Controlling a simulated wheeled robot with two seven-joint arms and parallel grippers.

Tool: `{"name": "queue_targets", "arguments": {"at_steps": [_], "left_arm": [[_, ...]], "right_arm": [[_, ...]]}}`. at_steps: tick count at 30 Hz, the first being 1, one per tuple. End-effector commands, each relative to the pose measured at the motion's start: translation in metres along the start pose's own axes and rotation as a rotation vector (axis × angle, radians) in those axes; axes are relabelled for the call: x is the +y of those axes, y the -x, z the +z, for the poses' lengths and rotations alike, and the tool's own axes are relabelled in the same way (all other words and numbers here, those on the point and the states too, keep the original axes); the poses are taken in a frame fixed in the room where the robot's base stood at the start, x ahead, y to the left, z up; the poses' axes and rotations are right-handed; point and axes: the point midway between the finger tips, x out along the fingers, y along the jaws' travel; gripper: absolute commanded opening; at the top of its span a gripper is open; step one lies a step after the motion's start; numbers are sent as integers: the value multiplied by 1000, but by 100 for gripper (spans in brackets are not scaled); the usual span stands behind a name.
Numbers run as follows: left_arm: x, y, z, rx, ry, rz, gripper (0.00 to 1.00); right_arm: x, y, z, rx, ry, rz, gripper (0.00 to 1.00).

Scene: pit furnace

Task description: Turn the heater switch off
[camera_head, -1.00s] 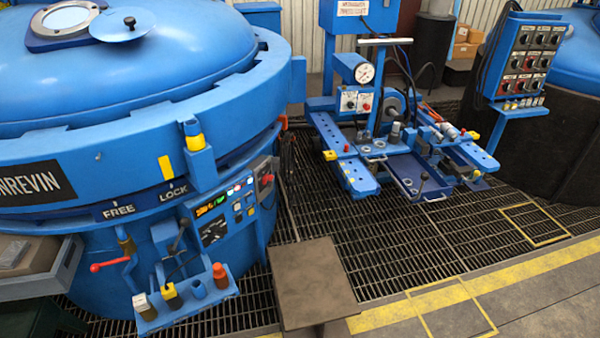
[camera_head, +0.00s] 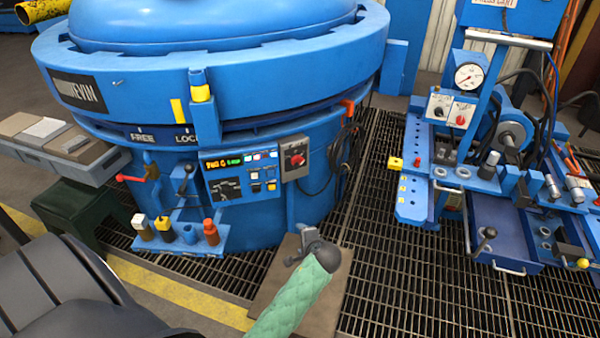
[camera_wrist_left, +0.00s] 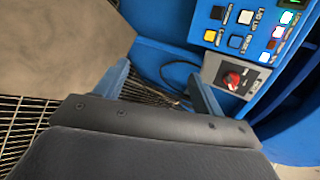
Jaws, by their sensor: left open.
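A red rotary switch (camera_head: 297,158) sits on a grey box at the right side of the blue furnace's control panel (camera_head: 240,175). I take it as the heater switch, but its label is too small to read. It also shows in the left wrist view, where the red knob (camera_wrist_left: 233,80) is right of my fingers. My left gripper (camera_head: 302,240) is below the switch, apart from it, over a brown plate. In the left wrist view its two blue fingers (camera_wrist_left: 162,85) are spread with nothing between them. My right gripper is not in view.
A small shelf (camera_head: 180,238) with several coloured-top posts juts out below the panel. The brown plate (camera_head: 335,285) lies under my left arm. A blue cart (camera_head: 430,205) stands at the right. Open floor grating (camera_head: 375,190) lies between furnace and cart.

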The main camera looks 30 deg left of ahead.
Motion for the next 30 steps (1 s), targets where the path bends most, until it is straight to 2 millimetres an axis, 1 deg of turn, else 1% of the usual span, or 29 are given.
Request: {"name": "queue_targets", "arguments": {"at_steps": [1, 3, 5, 6, 9, 12, 15, 19, 23, 26, 30], "left_arm": [[-15, -22, -11, -27, -55, -64, 69], [-42, -44, -23, -68, -144, -151, 69], [-65, -60, -33, -108, -223, -222, 69], [-80, -70, -39, -138, -277, -265, 69], [-117, -90, -55, -211, -404, -360, 69], [-147, -103, -67, -278, -513, -431, 69], [-170, -111, -76, -331, -594, -478, 69], [-187, -116, -83, -370, -654, -510, 69], [-195, -122, -83, -382, -674, -519, 69], [-202, -130, -81, -383, -673, -520, 69], [-214, -147, -77, -382, -671, -518, 69]], "right_arm": [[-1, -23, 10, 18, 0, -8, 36], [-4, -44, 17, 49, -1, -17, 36], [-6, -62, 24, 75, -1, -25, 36], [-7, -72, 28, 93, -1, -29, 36], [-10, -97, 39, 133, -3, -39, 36], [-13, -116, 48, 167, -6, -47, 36], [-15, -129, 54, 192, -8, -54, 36], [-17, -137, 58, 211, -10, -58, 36], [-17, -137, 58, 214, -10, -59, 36], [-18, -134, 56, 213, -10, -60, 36], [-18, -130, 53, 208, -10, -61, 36]]}}
